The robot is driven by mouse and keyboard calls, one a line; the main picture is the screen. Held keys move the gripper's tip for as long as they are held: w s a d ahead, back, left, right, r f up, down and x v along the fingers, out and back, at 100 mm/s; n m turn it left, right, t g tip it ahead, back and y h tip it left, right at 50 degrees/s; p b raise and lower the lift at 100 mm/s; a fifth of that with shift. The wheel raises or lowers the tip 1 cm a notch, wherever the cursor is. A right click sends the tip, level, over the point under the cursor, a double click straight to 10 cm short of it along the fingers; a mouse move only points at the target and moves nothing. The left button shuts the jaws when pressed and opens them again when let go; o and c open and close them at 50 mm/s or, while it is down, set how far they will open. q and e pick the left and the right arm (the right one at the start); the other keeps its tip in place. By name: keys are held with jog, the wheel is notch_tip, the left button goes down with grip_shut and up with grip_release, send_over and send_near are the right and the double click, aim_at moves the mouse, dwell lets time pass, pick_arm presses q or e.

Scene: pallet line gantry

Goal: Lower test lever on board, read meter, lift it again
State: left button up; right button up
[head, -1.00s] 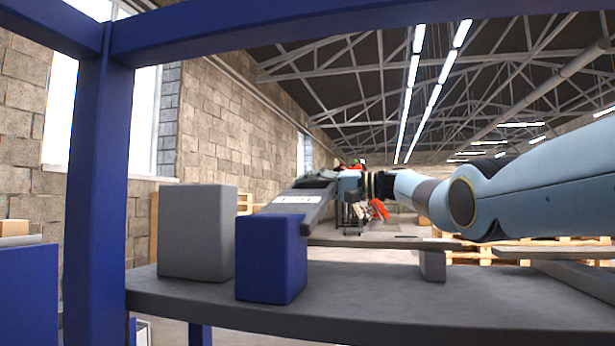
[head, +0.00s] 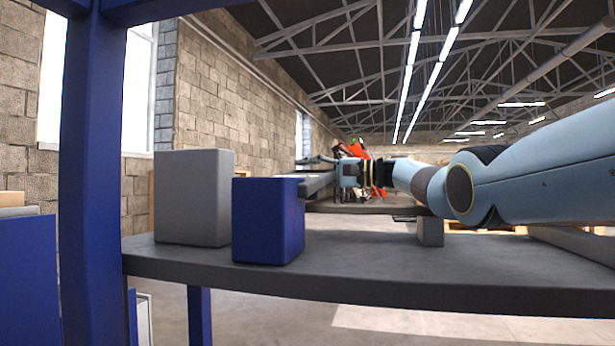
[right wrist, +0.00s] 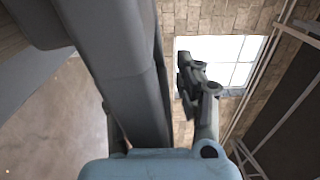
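My right arm comes in from the right above the shelf, and my right gripper (head: 322,165) is at its left end, behind the blue block. A grey bar-like or panel-like piece (head: 318,184) shows just below the gripper, with a pale strip beside it, largely hidden by the block. I cannot tell whether this is the board or the lever, and no meter reading is legible. In the right wrist view a large grey body (right wrist: 125,75) runs past the gripper, with a dark finger (right wrist: 192,85) to its right. The other finger is not clear. My left gripper is out of view.
On the dark grey shelf (head: 400,280) stand a grey block (head: 193,198) and a blue block (head: 268,222), with a small grey support (head: 430,231) farther right. A blue post (head: 92,180) rises at the left. The shelf's front right is clear.

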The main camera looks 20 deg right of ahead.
jog(key=shift+o, duration=1.2)
jog(key=shift+r, duration=0.1)
jog(key=shift+r, duration=0.15)
notch_tip(320, 180, up, 10)
jog(key=shift+f, duration=0.2)
